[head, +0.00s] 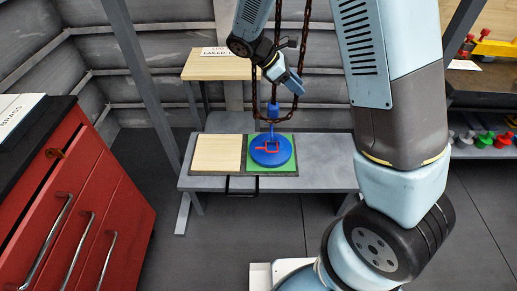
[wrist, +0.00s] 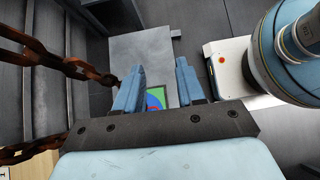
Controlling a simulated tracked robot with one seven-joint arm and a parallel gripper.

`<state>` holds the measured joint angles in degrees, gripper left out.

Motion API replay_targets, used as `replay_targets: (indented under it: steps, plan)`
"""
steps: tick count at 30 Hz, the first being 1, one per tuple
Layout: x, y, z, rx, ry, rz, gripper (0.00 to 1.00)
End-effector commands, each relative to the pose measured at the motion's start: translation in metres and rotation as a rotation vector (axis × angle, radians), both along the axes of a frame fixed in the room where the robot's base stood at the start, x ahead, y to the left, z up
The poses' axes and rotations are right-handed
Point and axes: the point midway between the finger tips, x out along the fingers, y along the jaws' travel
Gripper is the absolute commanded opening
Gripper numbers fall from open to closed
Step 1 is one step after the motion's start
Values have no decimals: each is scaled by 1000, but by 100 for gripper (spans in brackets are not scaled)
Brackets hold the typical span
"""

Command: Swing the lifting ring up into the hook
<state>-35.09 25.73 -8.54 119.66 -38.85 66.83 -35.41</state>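A blue round motor (head: 262,157) sits on a green pad on the low grey bench. A red squarish loop (head: 272,148), which looks like the lifting ring, lies low on top of it. A blue hook block (head: 273,110) hangs on chains just above, with a thin blue hook (head: 269,130) reaching down near the motor; I cannot tell whether it touches the ring. My gripper (head: 297,88) is above and right of the hook block, apart from it. In the wrist view my gripper (wrist: 160,66) is open and empty; parts of the green pad and motor (wrist: 157,97) show between its fingers.
Rusty chains (head: 304,50) hang close beside my gripper and cross the left of the wrist view (wrist: 40,55). A wooden panel (head: 217,153) lies left of the motor. A red cabinet (head: 90,190) stands left; a shelf with coloured parts (head: 485,138) stands right.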

Motion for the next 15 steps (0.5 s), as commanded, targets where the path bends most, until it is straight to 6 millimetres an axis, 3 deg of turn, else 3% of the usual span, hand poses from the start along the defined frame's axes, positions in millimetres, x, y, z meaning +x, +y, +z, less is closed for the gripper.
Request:
replay_targets:
  steps: [15]
  plan:
    - [31,73,-135,-417,336,470,39]
